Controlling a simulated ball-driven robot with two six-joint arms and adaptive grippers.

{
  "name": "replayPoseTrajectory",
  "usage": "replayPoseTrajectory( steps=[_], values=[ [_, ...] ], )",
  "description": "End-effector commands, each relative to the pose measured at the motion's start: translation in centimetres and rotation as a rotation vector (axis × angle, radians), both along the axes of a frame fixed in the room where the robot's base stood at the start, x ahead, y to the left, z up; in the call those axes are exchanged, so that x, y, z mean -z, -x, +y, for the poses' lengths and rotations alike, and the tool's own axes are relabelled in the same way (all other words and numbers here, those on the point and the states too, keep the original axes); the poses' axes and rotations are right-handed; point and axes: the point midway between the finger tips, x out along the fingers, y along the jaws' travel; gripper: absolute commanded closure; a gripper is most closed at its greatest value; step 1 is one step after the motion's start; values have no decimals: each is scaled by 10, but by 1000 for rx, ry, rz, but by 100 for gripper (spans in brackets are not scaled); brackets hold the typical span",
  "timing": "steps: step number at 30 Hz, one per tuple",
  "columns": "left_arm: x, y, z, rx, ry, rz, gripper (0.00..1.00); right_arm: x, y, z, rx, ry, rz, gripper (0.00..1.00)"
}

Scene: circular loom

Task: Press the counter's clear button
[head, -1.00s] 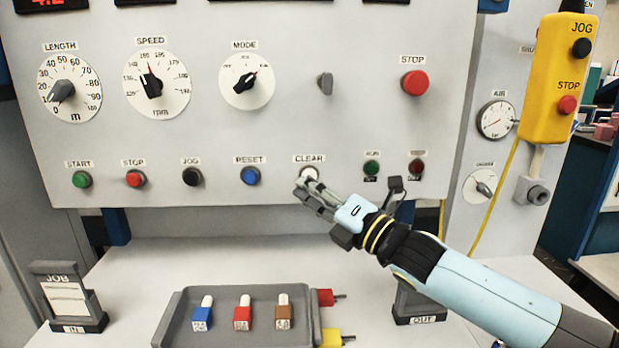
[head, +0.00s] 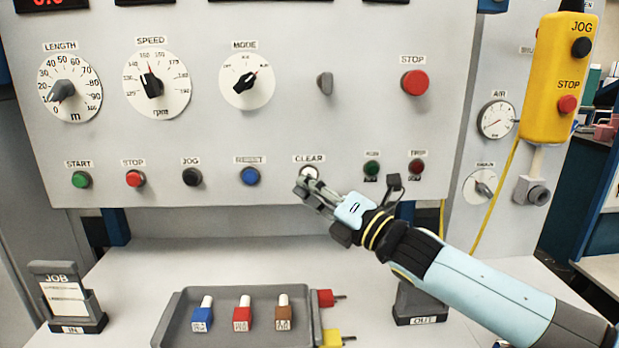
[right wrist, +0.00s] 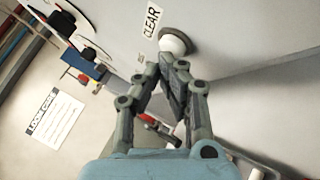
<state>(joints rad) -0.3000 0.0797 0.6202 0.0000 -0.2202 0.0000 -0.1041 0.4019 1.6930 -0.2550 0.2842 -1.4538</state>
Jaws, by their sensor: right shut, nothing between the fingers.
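The clear button (head: 309,173) is a white round button under the CLEAR label on the grey control panel (head: 300,120). My right gripper (head: 304,184) is shut and empty, with its fingertips at the button's lower edge in the head view. In the right wrist view the white button (right wrist: 174,41) sits just beyond the fingertips (right wrist: 172,60) of my right gripper; whether they touch it I cannot tell. The counter display (head: 46,3) at the top left is cut off by the picture edge, with red digits partly showing. My left gripper is not in view.
The blue reset button (head: 250,176) is left of the clear button, and the run lamp (head: 372,168) is right of it. Below, a grey tray (head: 170,320) holds blue, red and brown pieces. A yellow pendant (head: 556,80) hangs at the right.

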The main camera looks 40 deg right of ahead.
Motion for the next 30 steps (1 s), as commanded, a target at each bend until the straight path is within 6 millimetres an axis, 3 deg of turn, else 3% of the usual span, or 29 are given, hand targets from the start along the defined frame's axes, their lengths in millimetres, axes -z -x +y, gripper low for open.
replayPoseTrajectory(
  steps=[23, 30],
  values=[
    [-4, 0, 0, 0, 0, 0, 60, 0, 16, 10, 0, -1, 0, 100],
    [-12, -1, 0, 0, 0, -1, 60, -1, 33, 21, -2, -3, 1, 100]
  ],
)
